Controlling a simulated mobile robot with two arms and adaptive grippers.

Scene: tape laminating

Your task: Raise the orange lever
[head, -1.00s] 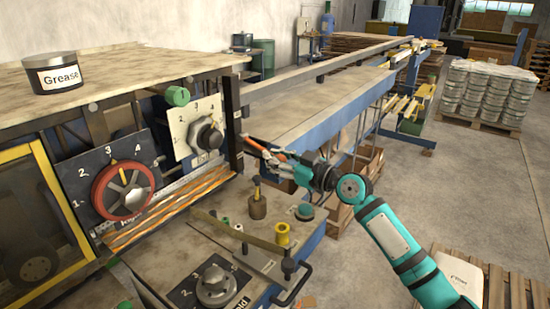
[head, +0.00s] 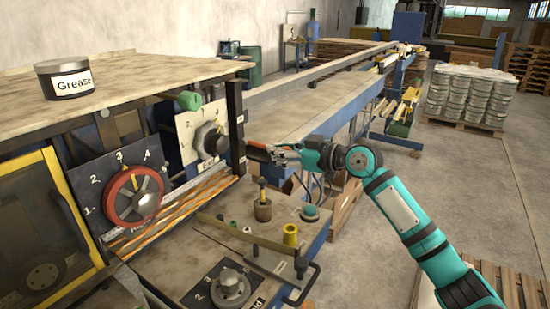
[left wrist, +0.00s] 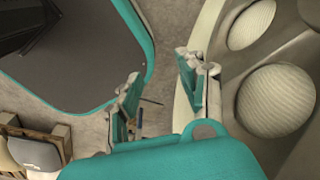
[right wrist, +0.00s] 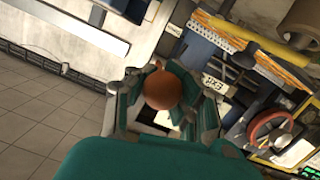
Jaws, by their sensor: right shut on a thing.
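The orange lever shows in the right wrist view as a round orange knob (right wrist: 163,89), seen nearly end-on. My right gripper (right wrist: 160,100) is shut around this knob, with a finger on each side of it. In the head view my right gripper (head: 284,155) is at the right end of the machine, just right of the grey dial (head: 211,140), and its fingers largely hide the knob. The lever's shaft and pivot cannot be made out. My left gripper (left wrist: 162,90) shows only in the left wrist view. Its fingers are apart, with nothing between them.
The machine carries a red handwheel (head: 135,195), a lower dial (head: 230,288) and a yellow roller (head: 290,235) below my right gripper. A grease tin (head: 65,78) stands on its top. A long blue-sided conveyor (head: 310,115) runs behind.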

